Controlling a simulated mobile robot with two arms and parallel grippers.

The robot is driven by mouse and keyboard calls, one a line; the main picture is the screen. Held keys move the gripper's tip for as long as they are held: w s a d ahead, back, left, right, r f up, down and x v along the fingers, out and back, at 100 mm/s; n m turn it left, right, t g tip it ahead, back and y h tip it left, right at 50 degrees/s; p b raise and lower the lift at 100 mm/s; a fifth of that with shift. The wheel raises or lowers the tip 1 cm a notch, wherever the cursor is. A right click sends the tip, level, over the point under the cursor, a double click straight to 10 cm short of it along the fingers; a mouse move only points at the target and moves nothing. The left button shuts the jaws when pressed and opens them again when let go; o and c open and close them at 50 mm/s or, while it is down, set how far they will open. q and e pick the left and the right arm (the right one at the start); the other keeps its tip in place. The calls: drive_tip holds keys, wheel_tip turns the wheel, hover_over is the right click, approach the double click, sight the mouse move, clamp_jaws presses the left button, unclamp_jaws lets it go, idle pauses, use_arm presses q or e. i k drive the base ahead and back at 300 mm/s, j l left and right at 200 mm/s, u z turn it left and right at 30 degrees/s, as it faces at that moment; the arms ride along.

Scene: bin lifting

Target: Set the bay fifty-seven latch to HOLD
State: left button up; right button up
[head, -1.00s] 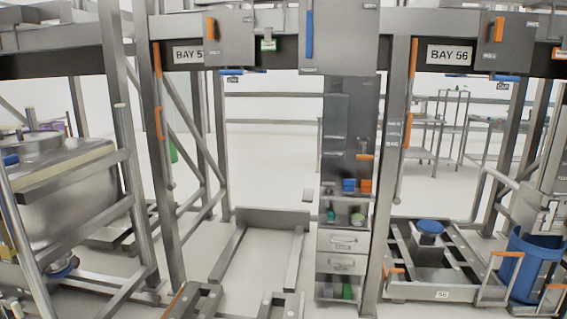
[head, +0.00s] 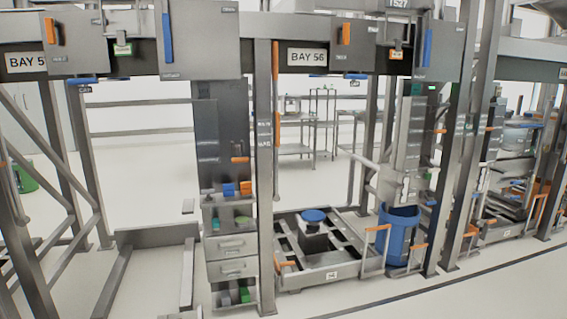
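No sign that reads BAY 57 is legible. An orange handle (head: 54,31) stands upright on that box, and another orange handle (head: 346,33) stands upright on the box right of the BAY 56 sign. Long blue handles (head: 167,38) (head: 427,47) are on the larger cabinets. I cannot tell which of these is a latch. Neither gripper is in view.
A wheeled frame (head: 350,262) with a blue-topped part stands below BAY 56, beside a blue bin (head: 399,222). A shelf and drawer column (head: 232,246) stands left of it. Open floor (head: 400,295) with a dark line lies in front at the right.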

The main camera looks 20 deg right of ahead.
sight(239, 159)
drive_tip(key=z, duration=0.4)
drive_tip(key=i+l+z, duration=0.15)
drive_tip(key=i+l, duration=0.25)
drive_tip(key=l, duration=0.15)
drive_tip(key=i+l+z, duration=0.1)
drive_tip(key=i+l, duration=0.3)
